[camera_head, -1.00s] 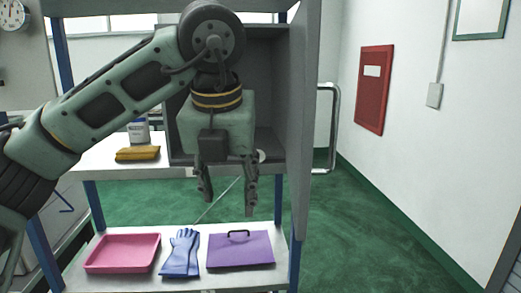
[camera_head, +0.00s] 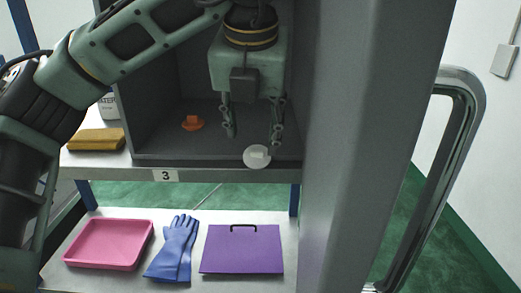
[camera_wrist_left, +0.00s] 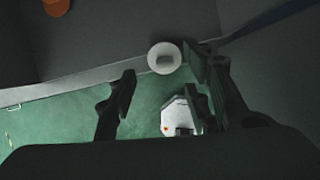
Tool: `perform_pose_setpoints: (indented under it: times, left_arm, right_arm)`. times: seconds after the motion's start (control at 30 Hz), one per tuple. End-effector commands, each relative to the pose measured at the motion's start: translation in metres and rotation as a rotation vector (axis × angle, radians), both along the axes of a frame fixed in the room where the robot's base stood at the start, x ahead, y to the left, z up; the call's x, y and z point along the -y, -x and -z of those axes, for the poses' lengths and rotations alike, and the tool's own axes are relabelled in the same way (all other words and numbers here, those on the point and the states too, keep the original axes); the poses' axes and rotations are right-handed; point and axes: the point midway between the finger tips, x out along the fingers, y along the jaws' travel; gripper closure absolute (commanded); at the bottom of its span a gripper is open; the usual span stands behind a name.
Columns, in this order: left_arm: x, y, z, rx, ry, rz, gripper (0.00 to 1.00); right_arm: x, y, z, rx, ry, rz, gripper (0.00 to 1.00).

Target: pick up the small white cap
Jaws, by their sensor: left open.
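The small white cap (camera_head: 257,157) is a round disc with a raised grip. It sits at the front edge of the grey cabinet's floor (camera_head: 170,150), right of its middle. It also shows in the left wrist view (camera_wrist_left: 164,57), just beyond the fingertips. My left gripper (camera_head: 253,138) points down in front of the cabinet opening, with its fingers apart and nothing between them. In the head view the cap lies just below the fingertips. In the left wrist view the cap lies ahead of the gap between the fingers (camera_wrist_left: 160,80). My right gripper is not in view.
An orange piece (camera_head: 192,123) lies deeper in the cabinet. The grey door (camera_head: 355,150) stands open at the right. The lower shelf holds a pink tray (camera_head: 75,255), blue gloves (camera_head: 174,248) and a purple folder (camera_head: 242,250).

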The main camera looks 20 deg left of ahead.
Motion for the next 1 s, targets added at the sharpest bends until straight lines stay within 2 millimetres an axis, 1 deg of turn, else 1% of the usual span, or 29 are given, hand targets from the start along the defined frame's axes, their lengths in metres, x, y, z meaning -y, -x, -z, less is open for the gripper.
perform_pose_setpoints:
  times: [0.03, 0.1, 0.2, 0.27, 0.33, 0.4, 0.5, 0.6, 0.77, 0.93, 1.0]
  left_arm:
    - [-0.001, -0.002, 0.006, -0.004, 0.0, 0.001, 0.54]
    - [-0.001, -0.004, 0.011, -0.003, 0.001, 0.0, 0.54]
    - [-0.002, -0.006, 0.021, -0.004, 0.0, -0.001, 0.54]
    - [-0.002, -0.008, 0.029, -0.004, -0.001, -0.001, 0.54]
    - [-0.002, -0.01, 0.04, -0.005, 0.0, 0.0, 0.54]
    - [-0.003, -0.014, 0.05, -0.003, 0.0, -0.002, 0.54]
    - [-0.004, -0.018, 0.058, -0.001, 0.001, -0.002, 0.54]
    - [-0.004, -0.019, 0.061, 0.0, 0.002, -0.001, 0.54]
    - [-0.004, -0.018, 0.061, 0.0, 0.002, -0.001, 0.55]
    - [-0.003, -0.018, 0.061, 0.0, 0.001, -0.001, 0.7]
    - [-0.003, -0.018, 0.061, 0.0, 0.001, -0.001, 0.73]
  right_arm:
    - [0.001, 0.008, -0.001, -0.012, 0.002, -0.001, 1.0]
    - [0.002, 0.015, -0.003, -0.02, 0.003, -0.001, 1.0]
    - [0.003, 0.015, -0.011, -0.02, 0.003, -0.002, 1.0]
    - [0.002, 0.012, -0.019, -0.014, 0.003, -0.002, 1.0]
    - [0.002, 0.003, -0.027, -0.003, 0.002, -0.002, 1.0]
    - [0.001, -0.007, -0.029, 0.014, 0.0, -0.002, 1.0]
    - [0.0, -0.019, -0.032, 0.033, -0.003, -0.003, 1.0]
    - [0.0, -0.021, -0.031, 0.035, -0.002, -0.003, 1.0]
    - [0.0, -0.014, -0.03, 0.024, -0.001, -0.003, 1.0]
    - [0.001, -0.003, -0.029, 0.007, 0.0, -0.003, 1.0]
    - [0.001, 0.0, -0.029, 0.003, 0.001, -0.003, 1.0]
